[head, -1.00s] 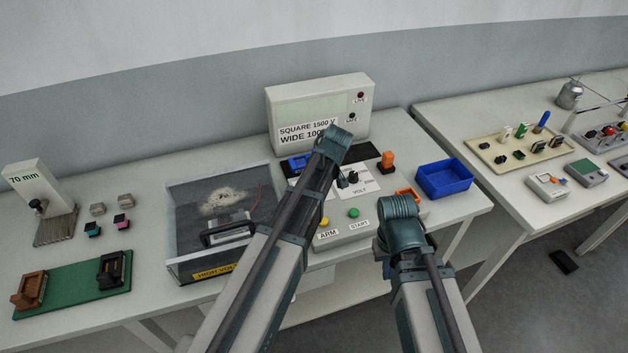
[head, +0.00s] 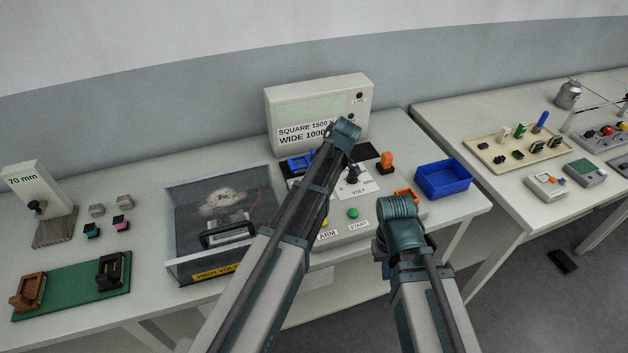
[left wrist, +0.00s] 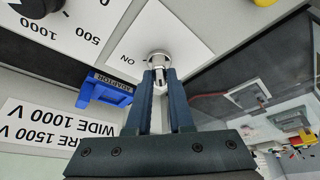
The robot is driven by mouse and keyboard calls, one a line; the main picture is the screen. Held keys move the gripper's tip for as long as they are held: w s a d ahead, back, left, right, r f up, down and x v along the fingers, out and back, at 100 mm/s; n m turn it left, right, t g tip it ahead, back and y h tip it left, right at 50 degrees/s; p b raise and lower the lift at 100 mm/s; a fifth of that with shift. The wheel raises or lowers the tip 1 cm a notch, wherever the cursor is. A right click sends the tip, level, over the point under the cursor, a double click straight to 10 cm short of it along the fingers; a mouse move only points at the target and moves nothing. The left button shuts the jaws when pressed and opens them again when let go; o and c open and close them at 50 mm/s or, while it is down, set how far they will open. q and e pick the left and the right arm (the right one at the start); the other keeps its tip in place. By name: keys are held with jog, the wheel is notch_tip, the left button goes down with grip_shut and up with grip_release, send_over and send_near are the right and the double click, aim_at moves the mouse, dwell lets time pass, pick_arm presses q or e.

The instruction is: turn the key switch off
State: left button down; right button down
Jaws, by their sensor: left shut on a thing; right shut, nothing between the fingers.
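The key switch (left wrist: 158,58) is a round silver lock on a white plate marked ON, in the left wrist view. My left gripper (left wrist: 161,78) is shut on its key, with one finger on each side. I cannot tell the key's exact angle. In the head view my left forearm and wrist hide the switch and the left fingers. My right gripper (head: 384,246) is shut and empty, low in front of the console's right side, and its fingers are hard to make out.
The console has a VOLT knob (head: 352,174), a green START button (head: 352,213) and an orange-handled switch (head: 386,160). A blue adapter (left wrist: 105,90) lies near the key. A clear-walled high-voltage box (head: 180,235) stands left, a blue bin (head: 444,180) right.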

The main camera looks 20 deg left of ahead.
pick_arm(q)
jog(key=shift+s+d, duration=0.1)
jog(key=c, duration=0.8)
grip_release()
jog(key=shift+p+v, duration=0.85)
jog(key=p+v, duration=1.1)
jog(key=v, duration=0.1)
